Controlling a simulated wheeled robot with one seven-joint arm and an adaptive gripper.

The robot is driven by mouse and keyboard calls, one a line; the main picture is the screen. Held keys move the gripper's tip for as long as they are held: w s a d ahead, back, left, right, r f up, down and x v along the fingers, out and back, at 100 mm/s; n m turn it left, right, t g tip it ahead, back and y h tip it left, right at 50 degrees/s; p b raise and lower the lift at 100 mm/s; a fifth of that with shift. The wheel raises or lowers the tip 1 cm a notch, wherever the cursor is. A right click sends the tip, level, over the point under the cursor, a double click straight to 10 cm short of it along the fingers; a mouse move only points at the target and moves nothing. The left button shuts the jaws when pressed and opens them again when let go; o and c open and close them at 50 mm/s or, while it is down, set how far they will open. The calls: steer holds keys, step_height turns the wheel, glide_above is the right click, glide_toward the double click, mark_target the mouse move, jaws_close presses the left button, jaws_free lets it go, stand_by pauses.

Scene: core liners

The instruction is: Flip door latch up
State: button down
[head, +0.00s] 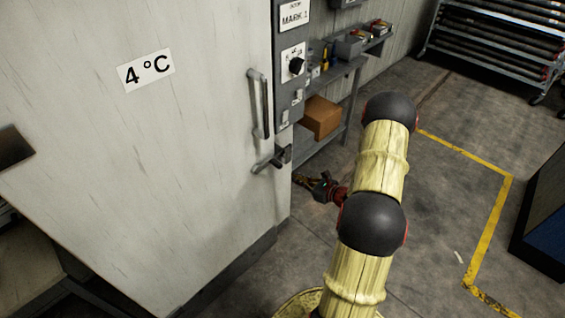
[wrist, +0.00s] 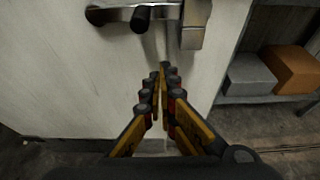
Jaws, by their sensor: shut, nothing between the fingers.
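The door latch (head: 268,160) is a metal lever with a dark end, low on the right edge of a large pale door (head: 190,110) marked "4 °C". A vertical bar handle (head: 259,103) is above it. The latch also shows at the top of the wrist view (wrist: 135,15), with a dark round knob facing me. My gripper (head: 303,180) is to the right of and a little below the latch in the head view. In the wrist view its yellow and black fingers (wrist: 162,75) are shut and empty, below the latch and apart from it in the picture.
A grey control panel (head: 291,60) stands right of the door. Behind my arm, a shelf holds a cardboard box (head: 321,117); a grey box (wrist: 250,74) also shows in the wrist view. A pipe rack (head: 490,45) is at the back right. Floor with yellow lines (head: 490,230) is open.

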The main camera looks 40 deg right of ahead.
mark_target(281, 165)
steer(key=shift+r, duration=0.15)
steer(key=shift+w, duration=0.1)
steer(key=b+x, duration=0.2)
steer(key=x, duration=0.7)
steer(key=shift+w+f+b, duration=0.25)
steer(key=shift+w+b, duration=0.05)
steer(key=shift+b, duration=0.1)
step_height(281, 165, up, 3)
steer(key=shift+r, duration=0.2)
steer(key=shift+w+r, duration=0.1)
steer(key=shift+r, duration=0.35)
steer(key=shift+d+b, duration=0.1)
steer(key=shift+b, duration=0.25)
